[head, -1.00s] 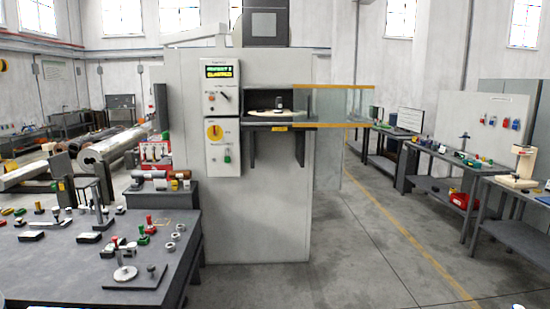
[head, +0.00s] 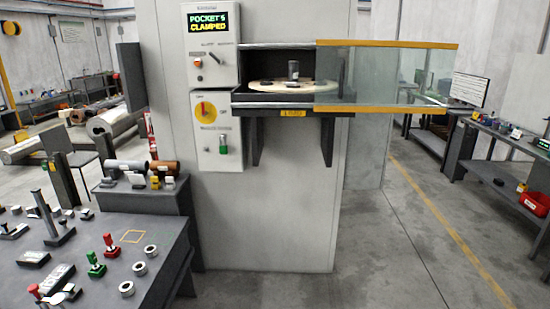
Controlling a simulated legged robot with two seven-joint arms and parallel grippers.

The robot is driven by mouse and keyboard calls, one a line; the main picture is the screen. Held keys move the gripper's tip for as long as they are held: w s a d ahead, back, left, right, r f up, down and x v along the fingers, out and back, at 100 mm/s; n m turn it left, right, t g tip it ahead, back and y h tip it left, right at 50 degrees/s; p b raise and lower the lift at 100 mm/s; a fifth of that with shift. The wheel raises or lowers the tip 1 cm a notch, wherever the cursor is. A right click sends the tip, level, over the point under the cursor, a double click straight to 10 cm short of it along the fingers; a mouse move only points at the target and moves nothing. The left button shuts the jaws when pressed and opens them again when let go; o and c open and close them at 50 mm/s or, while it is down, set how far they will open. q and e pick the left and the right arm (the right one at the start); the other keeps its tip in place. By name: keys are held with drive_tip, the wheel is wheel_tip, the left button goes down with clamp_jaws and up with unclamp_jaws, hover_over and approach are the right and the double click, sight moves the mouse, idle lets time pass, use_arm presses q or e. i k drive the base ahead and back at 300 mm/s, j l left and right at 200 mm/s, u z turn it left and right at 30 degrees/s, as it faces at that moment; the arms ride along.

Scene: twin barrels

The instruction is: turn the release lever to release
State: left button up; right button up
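The machine's upper control panel (head: 211,75) shows a lit display (head: 208,22) reading "POCKET 6 CLAMPED". Below the display is a small dark lever (head: 213,58), tilted, beside an orange-red knob (head: 198,62). The labels there are too small to read, so I cannot tell for sure that this is the release lever. A dark cylinder (head: 293,70) stands on a pale round plate (head: 285,86) in the machine's opening. Neither of my grippers is in view.
A clear guard with yellow edges (head: 385,75) sticks out to the right of the opening. A dark table (head: 185,235) with several small parts stands at the front left. A low stand (head: 150,202) carries cylinders. The floor (head: 400,260) to the right is clear.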

sight(219, 62)
drive_tip(key=i+u, duration=0.4)
drive_tip(key=i, duration=0.15)
drive_tip(key=i+l+u, duration=0.1)
drive_tip(key=i+u, duration=0.3)
drive_tip(key=i+l+u, duration=0.4)
drive_tip(key=i, duration=0.2)
drive_tip(key=j, duration=0.1)
